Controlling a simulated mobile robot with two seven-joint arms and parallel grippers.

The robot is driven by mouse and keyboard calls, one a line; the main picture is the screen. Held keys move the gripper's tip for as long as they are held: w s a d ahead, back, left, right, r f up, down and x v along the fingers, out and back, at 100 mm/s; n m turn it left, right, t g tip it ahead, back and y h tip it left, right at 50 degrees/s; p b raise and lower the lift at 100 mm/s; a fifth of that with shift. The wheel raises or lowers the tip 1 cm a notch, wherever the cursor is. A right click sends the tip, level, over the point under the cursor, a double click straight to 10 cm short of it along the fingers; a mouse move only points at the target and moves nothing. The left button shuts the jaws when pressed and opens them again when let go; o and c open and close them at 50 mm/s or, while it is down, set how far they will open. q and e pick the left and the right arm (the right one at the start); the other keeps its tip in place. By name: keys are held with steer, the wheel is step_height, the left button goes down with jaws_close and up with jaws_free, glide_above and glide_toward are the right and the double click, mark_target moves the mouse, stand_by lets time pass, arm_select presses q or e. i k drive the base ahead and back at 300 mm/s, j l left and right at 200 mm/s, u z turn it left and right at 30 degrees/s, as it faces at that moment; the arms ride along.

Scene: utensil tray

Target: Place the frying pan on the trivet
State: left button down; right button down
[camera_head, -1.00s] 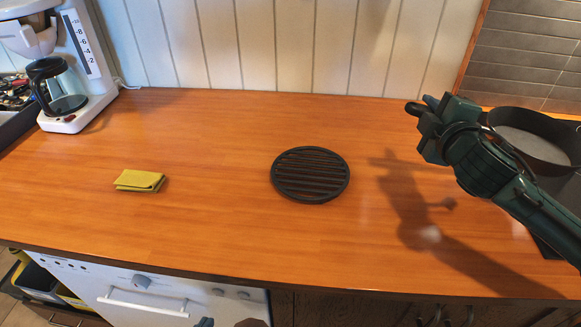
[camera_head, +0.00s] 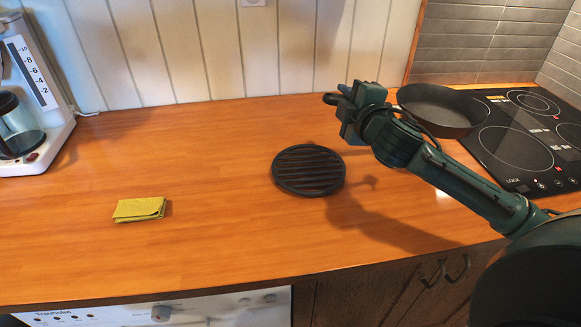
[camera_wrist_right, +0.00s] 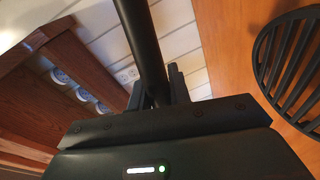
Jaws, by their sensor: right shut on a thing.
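The dark frying pan (camera_head: 440,106) is at the right in the head view, overlapping the left edge of the hob in the picture. My right gripper (camera_head: 352,108) is shut on its handle, whose tip shows to the left of the jaws. The pan seems to be raised, but its exact height is unclear. In the right wrist view the dark handle (camera_wrist_right: 142,45) runs up from between the fingers (camera_wrist_right: 160,88). The round black slatted trivet (camera_head: 308,170) lies flat and empty on the counter, left of and nearer than the pan. It shows partly at the wrist view's right edge (camera_wrist_right: 291,62). My left gripper is out of view.
A black hob (camera_head: 515,142) is at the right. A folded yellow cloth (camera_head: 139,209) lies left of the trivet. A coffee maker (camera_head: 40,85) stands at the far left. The wooden counter (camera_head: 215,150) is clear around the trivet.

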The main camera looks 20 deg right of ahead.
mark_target(271, 169)
steer(key=j, duration=0.75)
steer(key=i+j, duration=0.1)
steer(key=j, duration=0.7)
